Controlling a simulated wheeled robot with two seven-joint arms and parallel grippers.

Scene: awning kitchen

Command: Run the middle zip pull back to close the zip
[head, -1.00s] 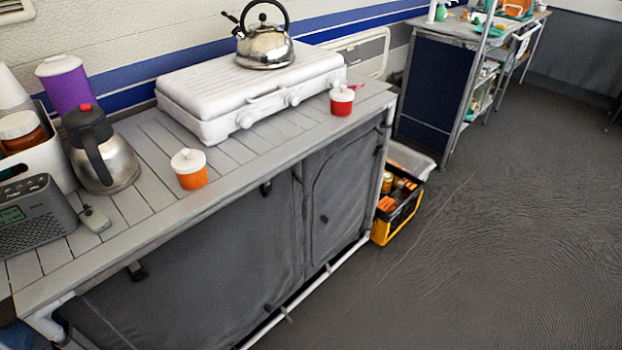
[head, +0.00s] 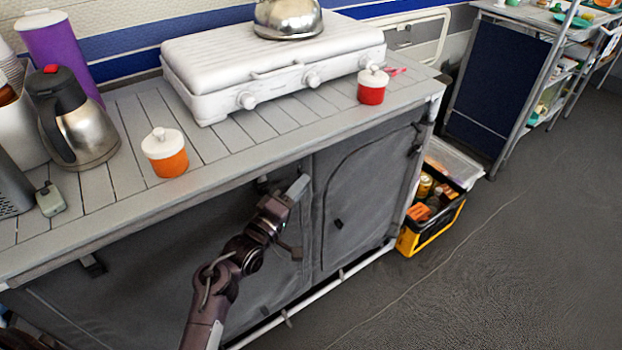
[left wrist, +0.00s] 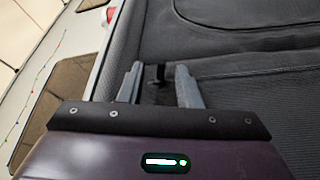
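The grey fabric cabinet front (head: 130,290) has small black zip pulls. My left gripper is open in front of the cabinet. In the left wrist view its two grey fingers (left wrist: 158,88) stand apart, with a small dark tab-like piece (left wrist: 158,73) between or beyond them. I cannot tell whether they touch it. My right gripper is not in view.
The slatted counter (head: 120,190) overhangs the cabinet and holds an orange jar (head: 166,160), a red jar (head: 372,90), a steel flask (head: 85,125) and a white stove (head: 270,75). A yellow-black crate (head: 425,235) stands right of the cabinet. Floor to the right is free.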

